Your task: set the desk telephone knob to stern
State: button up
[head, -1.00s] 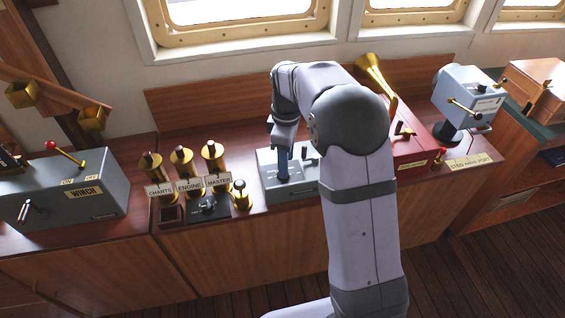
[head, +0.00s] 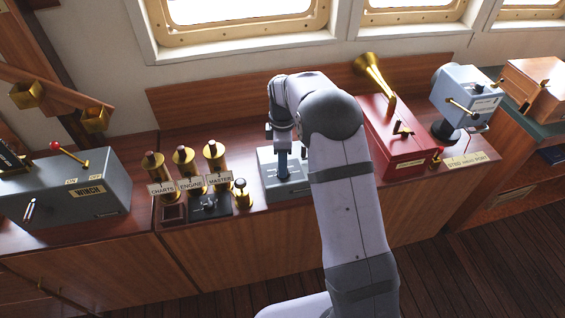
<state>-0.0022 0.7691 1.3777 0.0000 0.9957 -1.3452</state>
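The likely desk telephone is a low grey box (head: 268,184) on the wooden console, in the middle of the head view. My arm hides its right part. My gripper (head: 284,172) points down over the top of this box, with its dark blue lower end at or very near the top face. The knob and its position marks are covered or too small to read. I cannot tell whether the fingers are around a knob, or whether they are open or shut.
Left of the box stand a small brass post (head: 240,194), a black plate with a knob (head: 208,205) and several brass cylinders with labels. A grey winch box (head: 80,190) is farther left. A red box with a brass horn (head: 398,145) stands close on the right.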

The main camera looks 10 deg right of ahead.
jog(key=shift+f, duration=1.1)
jog(key=c, duration=1.1)
